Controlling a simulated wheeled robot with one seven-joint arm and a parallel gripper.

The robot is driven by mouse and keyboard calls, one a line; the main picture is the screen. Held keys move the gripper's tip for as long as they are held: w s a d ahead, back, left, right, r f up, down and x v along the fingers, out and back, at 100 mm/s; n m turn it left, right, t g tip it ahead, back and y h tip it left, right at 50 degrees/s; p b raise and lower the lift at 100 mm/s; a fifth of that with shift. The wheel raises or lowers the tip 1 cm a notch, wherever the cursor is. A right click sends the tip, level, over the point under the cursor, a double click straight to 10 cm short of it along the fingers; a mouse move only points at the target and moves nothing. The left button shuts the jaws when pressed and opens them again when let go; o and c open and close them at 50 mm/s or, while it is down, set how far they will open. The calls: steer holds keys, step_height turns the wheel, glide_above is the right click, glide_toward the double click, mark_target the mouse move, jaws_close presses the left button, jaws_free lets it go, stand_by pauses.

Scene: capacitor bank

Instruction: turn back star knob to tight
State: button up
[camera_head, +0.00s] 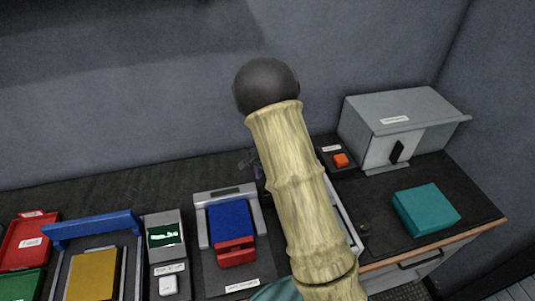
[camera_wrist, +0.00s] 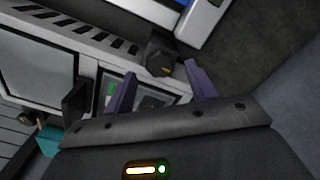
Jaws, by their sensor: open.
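In the wrist view a dark, blocky knob (camera_wrist: 160,55) with a small orange mark stands at the edge of a pale slotted housing (camera_wrist: 75,30). I take it to be the star knob, but its lobes and its tightness cannot be made out. My gripper (camera_wrist: 161,80) is open, its two purple fingers spread apart. The knob shows beyond the fingertips, in the gap between them, and nothing is held. In the head view my arm covers most of the housing and hides the knob; only a pale edge of the housing (camera_head: 345,215) shows.
A grey cabinet (camera_head: 395,110) with a black handle stands at the back right. A teal block (camera_head: 426,209) and an orange button (camera_head: 341,160) are right of my arm. Left are a blue and red device (camera_head: 230,222), a green display (camera_head: 164,235) and a blue-handled rack (camera_head: 92,228).

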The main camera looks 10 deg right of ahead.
step_height(320, 180, up, 15)
steer(key=b, duration=0.1)
steer(key=shift+r, duration=0.2)
steer(key=shift+s, duration=0.1)
stand_by(0.4)
steer(key=s+f+n+t, duration=0.2)
steer(key=s+n, duration=0.8)
steer(key=s, duration=0.9)
steer(key=shift+f+t, duration=0.2)
steer(key=shift+t, duration=0.1)
steer(key=shift+s, duration=0.1)
steer(key=c, duration=0.3)
steer(key=shift+d, duration=0.1)
steer(key=shift+c, duration=0.7)
